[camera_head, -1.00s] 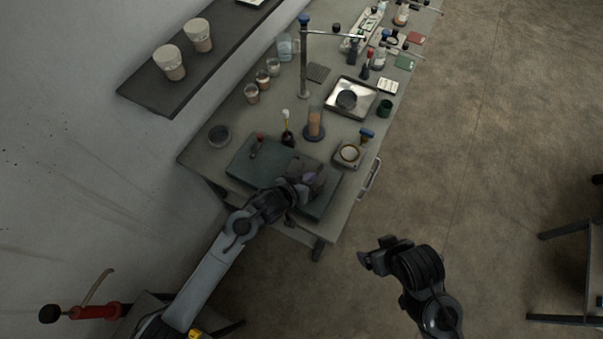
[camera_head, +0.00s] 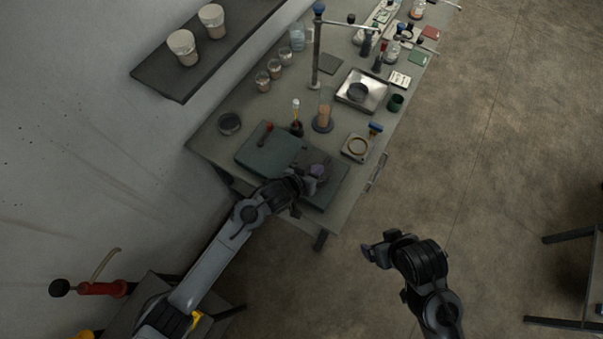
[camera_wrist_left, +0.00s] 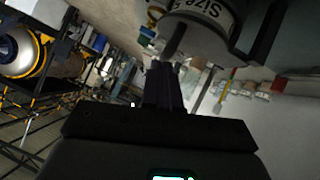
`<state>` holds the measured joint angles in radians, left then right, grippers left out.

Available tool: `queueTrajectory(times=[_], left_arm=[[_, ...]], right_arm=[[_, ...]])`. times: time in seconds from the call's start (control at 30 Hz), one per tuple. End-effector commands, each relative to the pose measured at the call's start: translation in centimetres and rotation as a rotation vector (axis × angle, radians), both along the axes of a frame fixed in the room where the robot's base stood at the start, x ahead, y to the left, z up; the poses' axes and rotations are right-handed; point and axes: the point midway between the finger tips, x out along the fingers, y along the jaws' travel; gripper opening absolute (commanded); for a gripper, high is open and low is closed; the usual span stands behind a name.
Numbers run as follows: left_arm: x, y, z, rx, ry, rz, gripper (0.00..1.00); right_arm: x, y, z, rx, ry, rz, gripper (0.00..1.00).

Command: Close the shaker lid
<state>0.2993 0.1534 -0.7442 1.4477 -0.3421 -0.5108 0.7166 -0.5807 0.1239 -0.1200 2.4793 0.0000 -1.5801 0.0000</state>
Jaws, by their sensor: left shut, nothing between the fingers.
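A flat dark grey-green box, which looks like the shaker (camera_head: 268,150), lies at the near end of the bench. My left gripper (camera_head: 318,173) is over its right part, with the fingers shut and empty. The gripper and wrist cover part of the box, and I cannot tell how far its lid is open. In the left wrist view my shut fingers (camera_wrist_left: 163,85) are just below a round grey part marked "SIZE 5" (camera_wrist_left: 200,22). My right gripper (camera_head: 372,253) is off the bench, above the floor; its finger opening is unclear.
Behind the box stand a dark bottle (camera_head: 297,128), a tall tube on a round base (camera_head: 323,112) and a metal stand (camera_head: 317,55). A small square device with a ring (camera_head: 356,147) is to the right. A wall shelf (camera_head: 165,75) holds two cups.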

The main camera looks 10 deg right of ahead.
Motion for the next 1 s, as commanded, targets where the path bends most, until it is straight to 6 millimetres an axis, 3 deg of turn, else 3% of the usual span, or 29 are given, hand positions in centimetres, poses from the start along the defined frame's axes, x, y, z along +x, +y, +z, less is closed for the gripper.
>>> queueTrajectory(times=[0.27,0.33,0.7,1.0], left_arm=[[-0.1,0.7,4.1,-0.001,-0.002,0.001,0.00],[-0.8,1.4,3.8,-0.002,-0.003,0.000,0.00],[-4.4,5.1,7.5,-0.001,-0.005,0.000,0.00],[-5.9,6.4,8.8,0.000,-0.001,0.000,0.00]], right_arm=[[0.0,0.2,4.6,0.007,0.000,-0.004,0.89],[0.0,0.2,3.9,0.010,-0.006,-0.004,0.89],[0.0,0.2,2.9,0.007,0.001,-0.004,0.89],[0.0,0.0,2.8,0.000,0.000,0.001,0.89]])
